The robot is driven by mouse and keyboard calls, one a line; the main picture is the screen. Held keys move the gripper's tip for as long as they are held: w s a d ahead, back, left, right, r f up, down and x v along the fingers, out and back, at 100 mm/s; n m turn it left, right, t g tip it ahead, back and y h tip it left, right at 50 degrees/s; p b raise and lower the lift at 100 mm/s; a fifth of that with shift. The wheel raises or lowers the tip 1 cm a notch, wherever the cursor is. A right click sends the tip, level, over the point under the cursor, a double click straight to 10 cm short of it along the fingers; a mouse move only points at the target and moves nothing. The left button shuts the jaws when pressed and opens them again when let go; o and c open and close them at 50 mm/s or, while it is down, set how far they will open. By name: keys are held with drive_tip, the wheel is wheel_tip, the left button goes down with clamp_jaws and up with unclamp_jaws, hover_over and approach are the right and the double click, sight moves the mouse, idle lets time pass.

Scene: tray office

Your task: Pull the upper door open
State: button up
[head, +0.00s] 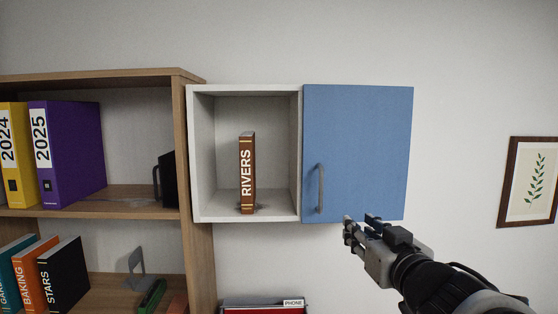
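The upper door (365,150) is a flat blue panel on the right part of a white wall cabinet (193,150). It looks shut. Its grey vertical bar handle (321,188) sits low near the door's left edge. My gripper (358,220) is in front of the door's lower edge, to the right of and below the handle, apart from it in the picture. Its fingers show a gap with nothing between them. How far it stands from the door is hard to tell.
The cabinet's open left compartment holds a brown RIVERS book (247,173). A wooden shelf (181,150) with binders and books stands at the left. A framed leaf picture (530,182) hangs at the right. A red item (262,309) marked PHONE shows below. The wall under the door looks clear.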

sight(322, 189)
drive_tip(key=shift+n+y, duration=0.4)
drive_tip(key=shift+y, duration=0.4)
drive_tip(key=w+a+r+p, duration=0.1)
drive_tip(key=w, duration=0.5)
drive_tip(key=w+a+r+p, duration=0.1)
drive_tip(key=w+a, duration=0.1)
drive_tip(key=w, duration=0.4)
drive_tip(key=w+a+r+p, duration=0.1)
drive_tip(key=w, duration=0.5)
drive_tip(key=shift+a+r+p, duration=0.15)
drive_tip(key=shift+a+p, duration=0.15)
drive_tip(key=shift+a, duration=0.1)
clamp_jaws()
